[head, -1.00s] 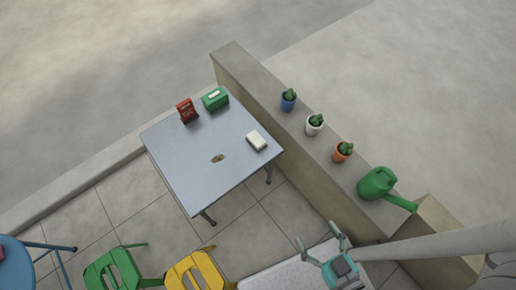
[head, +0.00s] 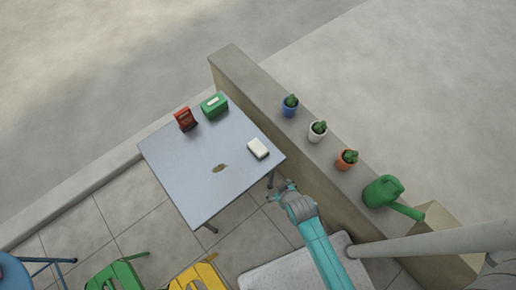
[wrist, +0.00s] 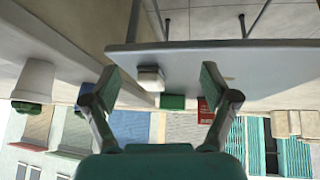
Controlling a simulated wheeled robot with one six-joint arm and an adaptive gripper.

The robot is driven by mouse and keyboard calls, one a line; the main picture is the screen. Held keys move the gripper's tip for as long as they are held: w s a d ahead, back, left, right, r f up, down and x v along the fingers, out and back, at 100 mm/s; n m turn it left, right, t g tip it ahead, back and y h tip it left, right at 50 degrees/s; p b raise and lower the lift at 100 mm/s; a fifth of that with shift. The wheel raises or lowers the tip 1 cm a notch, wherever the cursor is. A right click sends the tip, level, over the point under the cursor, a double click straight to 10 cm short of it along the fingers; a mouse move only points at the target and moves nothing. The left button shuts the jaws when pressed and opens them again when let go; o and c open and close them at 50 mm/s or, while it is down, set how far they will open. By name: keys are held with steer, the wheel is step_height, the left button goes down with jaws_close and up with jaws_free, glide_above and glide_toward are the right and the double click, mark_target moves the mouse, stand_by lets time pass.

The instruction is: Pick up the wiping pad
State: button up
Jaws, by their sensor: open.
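The wiping pad (head: 258,148), a small white block, lies on the grey table (head: 190,180) near its right edge. It also shows in the wrist view (wrist: 151,80), between my fingers in the picture but some way beyond them. My gripper (head: 281,192) is just off the table's right corner, apart from the pad. In the wrist view my gripper (wrist: 160,82) has its two fingers spread wide with nothing between them. A brown stain (head: 219,168) marks the tabletop left of the pad.
A green box (head: 215,106) and a red holder (head: 186,119) stand at the table's back. A low wall (head: 330,165) with blue, white and orange plant pots and a green watering can (head: 384,191) runs along the right. Green and yellow chairs (head: 197,277) stand in front.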

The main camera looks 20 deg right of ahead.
mark_target(258, 147)
steer(key=w+g, duration=0.1)
steer(key=w, duration=0.3)
steer(key=w+g, duration=0.1)
steer(key=w, duration=0.3)
steer(key=w+f+g, duration=0.1)
steer(key=w, duration=0.3)
steer(key=shift+w+a+n+g, duration=0.1)
steer(key=shift+w+n+g, duration=0.2)
steer(key=shift+w+n, duration=0.1)
steer(key=w+r+g, duration=0.1)
steer(key=w+r, duration=0.1)
steer(key=w, duration=0.1)
steer(key=w+r+g, duration=0.1)
steer(key=w+r, duration=0.2)
steer(key=w, duration=0.2)
steer(key=shift+w+r+n+g, duration=0.3)
steer(key=shift+r+n+g, duration=0.1)
steer(key=f, duration=0.4)
steer(key=shift+w+f, duration=0.35)
steer(key=f, duration=0.3)
steer(key=shift+s+f, duration=0.25)
steer(key=shift+f, duration=0.85)
